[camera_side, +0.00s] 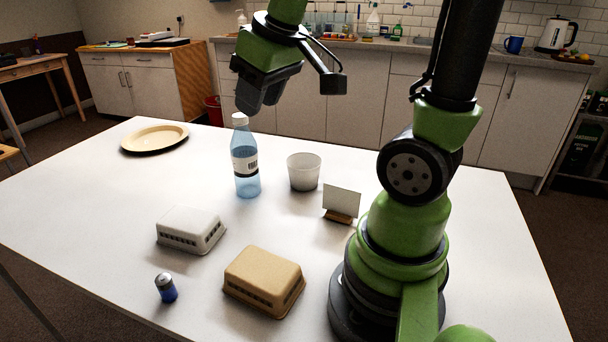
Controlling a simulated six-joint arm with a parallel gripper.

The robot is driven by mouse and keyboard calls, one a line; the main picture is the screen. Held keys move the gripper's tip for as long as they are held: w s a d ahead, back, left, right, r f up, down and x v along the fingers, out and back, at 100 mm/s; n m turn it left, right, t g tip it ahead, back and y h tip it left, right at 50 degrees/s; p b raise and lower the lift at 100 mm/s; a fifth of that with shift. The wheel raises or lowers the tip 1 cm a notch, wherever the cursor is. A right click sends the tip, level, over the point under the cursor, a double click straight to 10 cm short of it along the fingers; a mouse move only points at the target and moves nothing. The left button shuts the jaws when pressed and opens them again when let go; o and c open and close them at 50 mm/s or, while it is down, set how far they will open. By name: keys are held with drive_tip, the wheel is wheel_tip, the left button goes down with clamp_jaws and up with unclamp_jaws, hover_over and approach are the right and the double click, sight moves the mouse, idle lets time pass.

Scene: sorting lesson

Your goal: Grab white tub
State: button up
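A white tub (190,229) with a row of dark slots along its side sits on the white table, left of centre, and looks upside down. My gripper (259,103) hangs pointing down over the far part of the table, just above and right of the cap of the clear blue bottle in the picture. It is well away from the white tub. Its dark fingers overlap in this view, so their gap cannot be made out. Nothing shows hanging from them.
A tan tub (262,281) and a blue battery-like can (165,288) are near the white tub. The bottle (246,165), a whitish cup (304,172) and a small card stand (341,203) stand farther back. A tan plate (155,138) lies far left. The table's (80,215) left side is clear.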

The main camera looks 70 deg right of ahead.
drive_tip(key=w+d+f+n+g, duration=0.2)
drive_tip(key=d+f, duration=0.6)
drive_tip(key=d, duration=0.3)
drive_tip(key=n+g, duration=0.2)
approach(303, 189)
drive_tip(key=shift+h, duration=0.3)
drive_tip(key=shift+w+d+f, duration=0.1)
drive_tip(key=shift+d+f, duration=0.05)
drive_tip(key=shift+f, duration=0.95)
drive_tip(key=shift+w+d+f, duration=0.1)
drive_tip(key=shift+d+f, duration=0.05)
drive_tip(key=shift+f, duration=0.95)
drive_tip(key=shift+w+d+f, duration=0.1)
drive_tip(key=shift+d+f, duration=0.05)
drive_tip(key=shift+f, duration=0.95)
drive_tip(key=shift+c, duration=0.2)
clamp_jaws()
